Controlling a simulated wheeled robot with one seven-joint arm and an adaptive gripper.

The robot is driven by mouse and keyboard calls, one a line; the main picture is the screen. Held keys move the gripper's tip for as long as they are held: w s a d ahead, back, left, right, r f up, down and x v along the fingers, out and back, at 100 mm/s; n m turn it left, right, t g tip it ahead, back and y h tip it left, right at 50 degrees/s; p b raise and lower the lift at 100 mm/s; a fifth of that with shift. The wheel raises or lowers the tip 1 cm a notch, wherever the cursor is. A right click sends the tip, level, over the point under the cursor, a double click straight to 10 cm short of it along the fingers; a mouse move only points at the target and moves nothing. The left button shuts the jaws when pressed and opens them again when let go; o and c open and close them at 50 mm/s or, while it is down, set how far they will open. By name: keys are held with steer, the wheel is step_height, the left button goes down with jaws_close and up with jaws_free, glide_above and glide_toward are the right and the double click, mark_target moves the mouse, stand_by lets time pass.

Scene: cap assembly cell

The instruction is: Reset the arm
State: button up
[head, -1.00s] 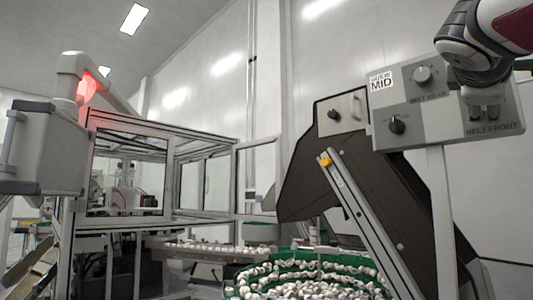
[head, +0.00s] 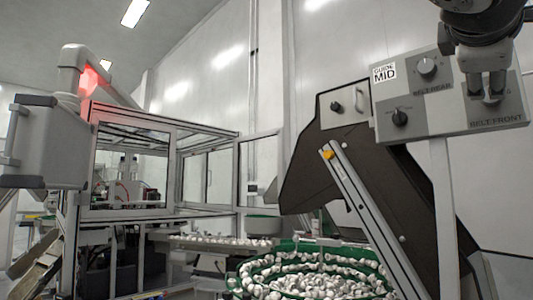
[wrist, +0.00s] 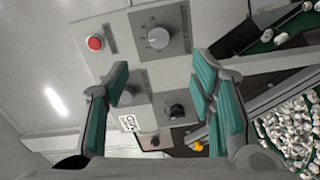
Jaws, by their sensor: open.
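My gripper (head: 486,94) is at the upper right in the head view, in front of the right part of a grey control panel (head: 455,117). In the wrist view, its two teal-padded fingers stand wide apart with nothing between them, so my gripper (wrist: 160,95) is open and empty. The panel shows between and beyond the fingers there. A large knob (wrist: 158,38) and a red button (wrist: 95,43) are on it. A smaller black knob (wrist: 175,110) is near the right finger, and another knob is partly hidden behind the left finger. I cannot tell any contact.
A green-rimmed bowl (head: 246,270) full of white caps stands below the panel. A dark hopper (head: 335,170) with a slanted metal rail (head: 362,210) stands left of the panel post. A framed glass enclosure (head: 130,180) with a red-lit lamp is at left.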

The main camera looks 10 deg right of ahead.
steer(key=a+f+m+g+y+p, duration=0.1)
steer(key=a+f+y+p, duration=0.25)
steer(key=f, duration=0.65)
steer(key=a+f+m+g+y+p, duration=0.15)
steer(key=f+y, duration=0.25)
steer(key=f, duration=0.7)
steer(key=s+a+f+m+g+y+p, duration=0.1)
steer(key=s+a+f+y, duration=0.1)
steer(key=s+a+f, duration=0.2)
steer(key=s+a+f+m+g+y+p, duration=0.1)
steer(key=s+a+f, duration=0.3)
steer(key=f, duration=0.5)
steer(key=s+a+f+m+g+y+p, duration=0.1)
steer(key=s+a+f+g+y+p, duration=0.1)
steer(key=f, duration=0.5)
steer(key=s+a+y, duration=0.1)
steer(key=s+a, duration=0.1)
steer(key=s, duration=0.1)
steer(key=shift+a+y, duration=0.35)
steer(key=shift+r, duration=0.1)
